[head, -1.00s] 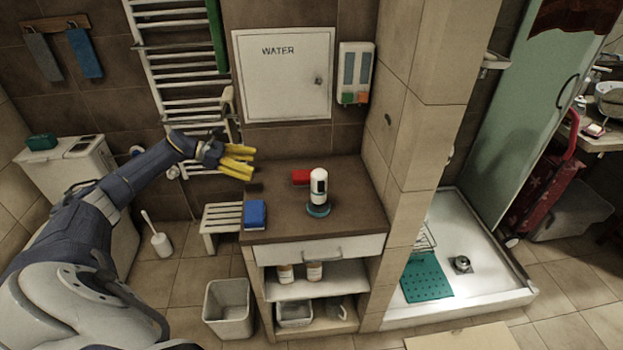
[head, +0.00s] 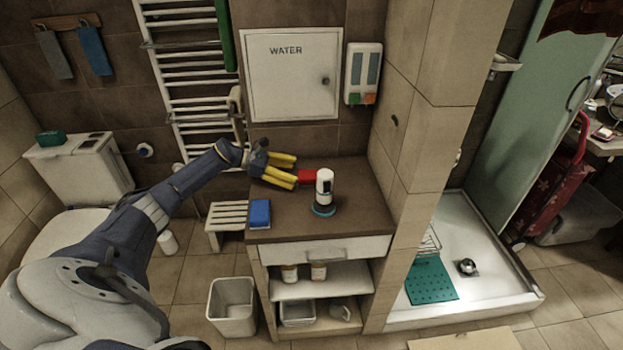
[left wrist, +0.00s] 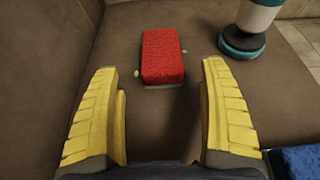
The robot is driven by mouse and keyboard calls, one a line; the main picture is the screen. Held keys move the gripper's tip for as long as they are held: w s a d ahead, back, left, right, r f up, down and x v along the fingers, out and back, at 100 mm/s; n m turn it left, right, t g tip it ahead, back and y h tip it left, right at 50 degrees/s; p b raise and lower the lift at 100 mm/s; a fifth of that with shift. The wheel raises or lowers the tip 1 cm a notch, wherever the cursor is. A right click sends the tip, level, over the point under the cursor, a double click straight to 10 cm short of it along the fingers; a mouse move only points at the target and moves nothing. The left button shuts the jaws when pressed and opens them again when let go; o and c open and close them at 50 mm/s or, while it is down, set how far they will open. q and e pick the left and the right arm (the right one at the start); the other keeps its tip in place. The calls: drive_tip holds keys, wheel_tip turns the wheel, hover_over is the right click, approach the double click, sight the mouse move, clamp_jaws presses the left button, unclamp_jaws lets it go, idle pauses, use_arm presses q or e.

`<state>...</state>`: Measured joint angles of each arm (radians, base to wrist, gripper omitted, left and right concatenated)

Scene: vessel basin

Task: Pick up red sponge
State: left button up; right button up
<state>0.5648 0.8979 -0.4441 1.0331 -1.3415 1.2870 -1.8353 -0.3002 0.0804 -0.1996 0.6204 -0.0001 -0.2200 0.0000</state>
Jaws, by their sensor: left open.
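The red sponge (head: 307,177) lies on the brown cabinet top (head: 345,215), near its back edge. In the left wrist view the sponge (left wrist: 162,56) lies flat, ahead of and between the two yellow fingers. My left gripper (head: 288,171) is open, with its yellow fingertips just left of the sponge in the head view. In the left wrist view my left gripper (left wrist: 160,105) has nothing between its fingers, and the sponge is a little beyond the fingertips. The sponge's left end is partly hidden by the fingers in the head view. My right gripper is not in view.
A white cylinder with a black front (head: 324,188) stands on a teal base right of the sponge. A blue block (head: 260,213) lies at the cabinet's left edge. The wall with the water panel (head: 292,75) rises behind. The front middle of the cabinet top is clear.

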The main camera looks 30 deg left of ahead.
sight(300, 175)
use_arm(q)
drive_tip(key=shift+x, duration=2.65)
drive_tip(key=shift+r, duration=0.1)
drive_tip(key=shift+c, duration=0.5)
drive_tip(key=c, duration=0.8)
